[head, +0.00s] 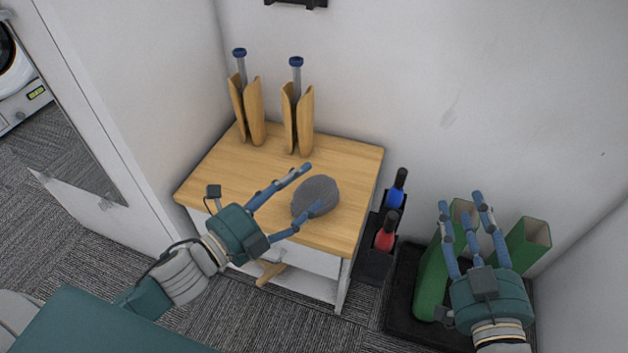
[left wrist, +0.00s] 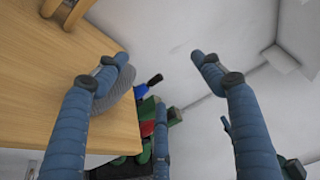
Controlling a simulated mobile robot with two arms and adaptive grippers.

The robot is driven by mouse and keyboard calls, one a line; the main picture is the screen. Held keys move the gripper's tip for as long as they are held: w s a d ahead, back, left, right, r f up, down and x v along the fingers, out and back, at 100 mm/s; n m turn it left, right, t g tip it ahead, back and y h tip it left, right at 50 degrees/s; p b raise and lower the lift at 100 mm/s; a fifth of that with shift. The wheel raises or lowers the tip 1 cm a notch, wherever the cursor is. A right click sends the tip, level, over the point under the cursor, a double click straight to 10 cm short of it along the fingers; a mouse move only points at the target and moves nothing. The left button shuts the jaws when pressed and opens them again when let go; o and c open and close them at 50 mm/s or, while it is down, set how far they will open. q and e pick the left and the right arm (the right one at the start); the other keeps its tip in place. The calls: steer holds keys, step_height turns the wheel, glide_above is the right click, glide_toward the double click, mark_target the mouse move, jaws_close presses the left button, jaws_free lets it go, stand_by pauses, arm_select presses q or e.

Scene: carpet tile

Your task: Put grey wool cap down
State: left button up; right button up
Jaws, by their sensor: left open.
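The grey wool cap (head: 316,192) rests on the light wooden top of a small table (head: 350,160), near its right edge. My left gripper (head: 318,187) is open, with its fingers spread over and beside the cap. In the left wrist view the cap (left wrist: 122,88) shows partly behind one finger, and the space between the fingers is empty. Whether a finger touches the cap I cannot tell. My right gripper (head: 465,203) is open and empty, in front of green box-like shapes at the right.
Two wooden boot-tree-like pieces (head: 247,110) (head: 298,120) with blue knobs stand at the table's back. A dark rack with a blue bottle (head: 395,196) and a red bottle (head: 386,234) stands right of the table. Green upright shapes (head: 430,280) stand in a black tray (head: 400,315).

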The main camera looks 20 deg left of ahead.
arm_select(q)
steer(key=d+r+n+y, duration=0.2)
steer(key=n, duration=0.9)
steer(key=s+d+r+n+t+y, duration=0.1)
steer(key=d+r+n, duration=0.1)
steer(key=n, duration=0.9)
steer(key=shift+d+r+y, duration=0.4)
steer(key=shift+d, duration=0.05)
steer(key=shift+s, duration=0.1)
